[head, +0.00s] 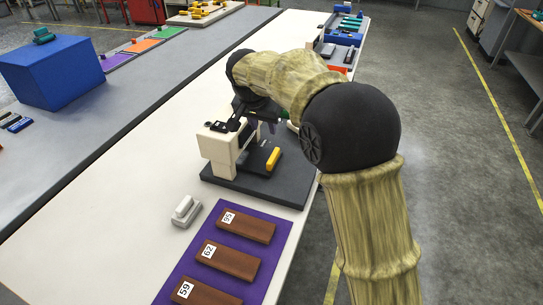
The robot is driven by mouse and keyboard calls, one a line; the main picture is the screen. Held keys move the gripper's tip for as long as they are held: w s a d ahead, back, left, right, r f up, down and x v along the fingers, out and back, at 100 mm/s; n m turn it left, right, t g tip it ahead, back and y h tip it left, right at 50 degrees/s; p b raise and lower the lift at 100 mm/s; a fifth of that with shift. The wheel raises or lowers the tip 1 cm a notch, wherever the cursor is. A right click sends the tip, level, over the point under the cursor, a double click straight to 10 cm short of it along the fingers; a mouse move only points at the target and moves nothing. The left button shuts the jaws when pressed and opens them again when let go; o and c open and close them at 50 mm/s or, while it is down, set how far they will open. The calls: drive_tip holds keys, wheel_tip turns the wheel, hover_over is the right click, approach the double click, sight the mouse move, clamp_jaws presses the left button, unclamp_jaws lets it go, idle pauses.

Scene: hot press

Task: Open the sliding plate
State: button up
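The hot press (219,147) is a cream-coloured machine on a dark base plate (281,190), standing on the white table. A dark sliding plate (256,161) with a yellow handle (273,159) shows at the front of the press, low and close to the base. My gripper (246,124) is at the upper part of the press, above and behind the yellow handle. My arm hides part of it and the far side of the press. Whether its fingers are apart or closed is too small to tell.
A purple mat (262,264) with brown numbered blocks (229,260) lies in front of the press. A small white-grey object (186,210) sits beside the mat. A blue box (52,75) stands on the grey table at left. The white table's near left part is clear.

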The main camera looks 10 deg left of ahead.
drive_tip(key=shift+w+d+f, duration=0.1)
drive_tip(key=p, duration=0.1)
approach(273, 156)
drive_tip(key=x, duration=0.8)
drive_tip(key=shift+w+f, duration=0.25)
drive_tip(key=shift+f, duration=0.05)
clamp_jaws()
